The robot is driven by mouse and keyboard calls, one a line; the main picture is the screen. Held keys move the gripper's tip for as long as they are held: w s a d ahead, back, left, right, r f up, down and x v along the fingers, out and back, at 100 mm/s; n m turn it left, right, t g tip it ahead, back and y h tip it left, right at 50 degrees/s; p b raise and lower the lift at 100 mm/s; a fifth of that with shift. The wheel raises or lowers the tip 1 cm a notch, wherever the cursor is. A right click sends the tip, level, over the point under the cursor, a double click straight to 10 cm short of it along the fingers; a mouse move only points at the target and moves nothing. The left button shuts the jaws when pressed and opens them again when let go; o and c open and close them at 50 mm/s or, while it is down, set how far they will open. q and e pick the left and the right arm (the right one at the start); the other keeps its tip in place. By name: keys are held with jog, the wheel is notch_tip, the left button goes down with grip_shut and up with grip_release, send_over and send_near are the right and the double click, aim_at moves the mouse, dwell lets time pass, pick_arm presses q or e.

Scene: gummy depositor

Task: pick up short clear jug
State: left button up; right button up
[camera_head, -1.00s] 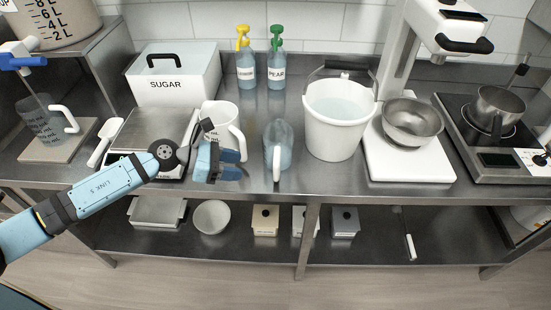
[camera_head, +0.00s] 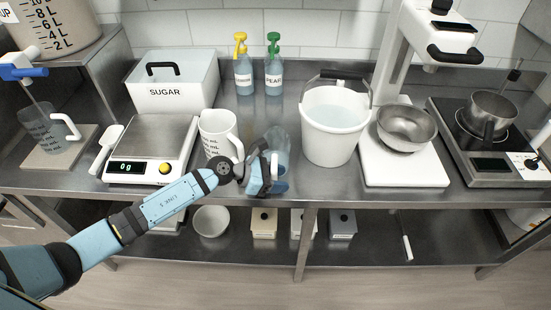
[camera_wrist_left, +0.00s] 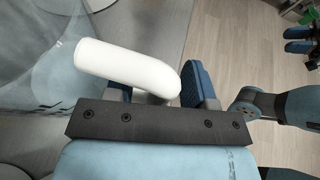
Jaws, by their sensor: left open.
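The short clear jug (camera_head: 280,145) stands near the front edge of the counter, left of the white bucket. In the left wrist view its clear wall (camera_wrist_left: 50,60) fills the left side, and its white handle (camera_wrist_left: 120,65) reaches across between my fingers. My left gripper (camera_head: 275,175) is open at the front of the jug, with a finger on either side of the handle. It partly hides the jug in the head view. Blue finger-like parts at the upper right of the left wrist view look like my right gripper (camera_wrist_left: 300,40), too small to read.
A white jug (camera_head: 220,135) stands close on the left, near the scale (camera_head: 150,150). The white bucket (camera_head: 335,135) stands close on the right. Lemon (camera_head: 243,72) and pear (camera_head: 274,75) bottles stand behind. Another clear jug (camera_head: 50,135) is at far left.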

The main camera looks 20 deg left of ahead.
pick_arm(q)
jog(key=shift+w+d+f, duration=0.1)
jog(key=shift+d, duration=0.05)
grip_shut()
notch_tip(320, 180, up, 20)
jog(key=b, duration=0.1)
jog(key=c, duration=0.6)
grip_release()
grip_shut()
